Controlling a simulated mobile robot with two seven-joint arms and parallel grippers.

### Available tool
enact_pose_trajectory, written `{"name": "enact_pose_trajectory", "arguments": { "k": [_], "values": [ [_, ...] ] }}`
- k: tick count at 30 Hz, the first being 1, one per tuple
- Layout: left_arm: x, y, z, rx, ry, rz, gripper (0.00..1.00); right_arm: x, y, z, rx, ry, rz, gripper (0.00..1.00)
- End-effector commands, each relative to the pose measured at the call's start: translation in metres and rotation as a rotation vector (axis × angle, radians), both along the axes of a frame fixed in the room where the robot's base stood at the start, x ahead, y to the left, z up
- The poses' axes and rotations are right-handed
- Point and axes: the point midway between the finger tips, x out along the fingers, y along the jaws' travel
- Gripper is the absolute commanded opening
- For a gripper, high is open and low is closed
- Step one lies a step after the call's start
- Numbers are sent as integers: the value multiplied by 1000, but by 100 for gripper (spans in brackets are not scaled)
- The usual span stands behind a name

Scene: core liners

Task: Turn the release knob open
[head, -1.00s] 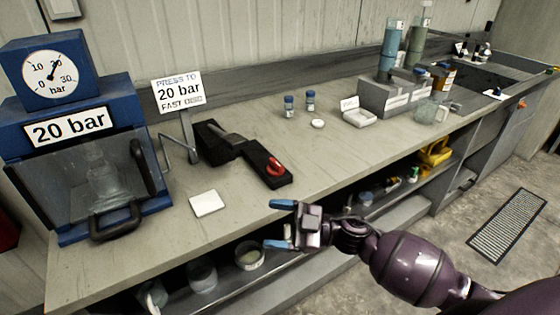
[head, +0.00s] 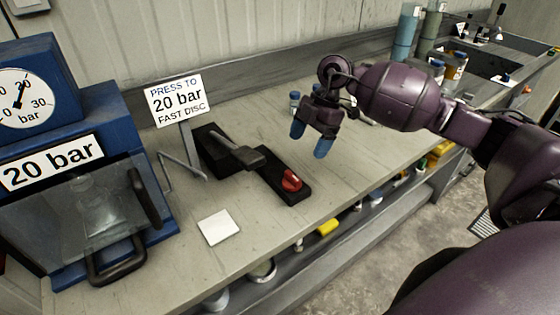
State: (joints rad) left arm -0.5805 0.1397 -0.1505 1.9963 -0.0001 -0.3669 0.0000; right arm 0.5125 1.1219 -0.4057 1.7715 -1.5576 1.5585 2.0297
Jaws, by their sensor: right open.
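The release knob (head: 291,180) is red and sits on the near end of a black base (head: 272,172) on the bench. A grey pump handle (head: 236,152) lies over the other end of that base. My right gripper (head: 311,142) hangs above the bench, behind and a little to the right of the knob, apart from it. Its two blue fingertips point down, spread with nothing between them. My left gripper is not in the view.
The blue press (head: 105,120) with its gauge (head: 22,98) and clear guard stands at the left. A 20 bar sign (head: 180,98) stands behind the pump. A white square (head: 216,227) lies in front.

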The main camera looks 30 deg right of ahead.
Motion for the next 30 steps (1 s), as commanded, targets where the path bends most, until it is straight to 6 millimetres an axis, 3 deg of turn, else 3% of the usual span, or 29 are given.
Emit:
{"name": "enact_pose_trajectory", "arguments": {
  "k": [7,14,22,30],
  "values": [
    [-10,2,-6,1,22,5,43,0,4,-10,-3,3,-2,81],
    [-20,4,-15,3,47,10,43,-2,18,-44,0,4,-2,81],
    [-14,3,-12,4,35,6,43,-3,34,-82,0,4,-1,81],
    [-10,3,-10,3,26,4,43,-3,41,-99,-1,1,-2,81]
  ]
}}
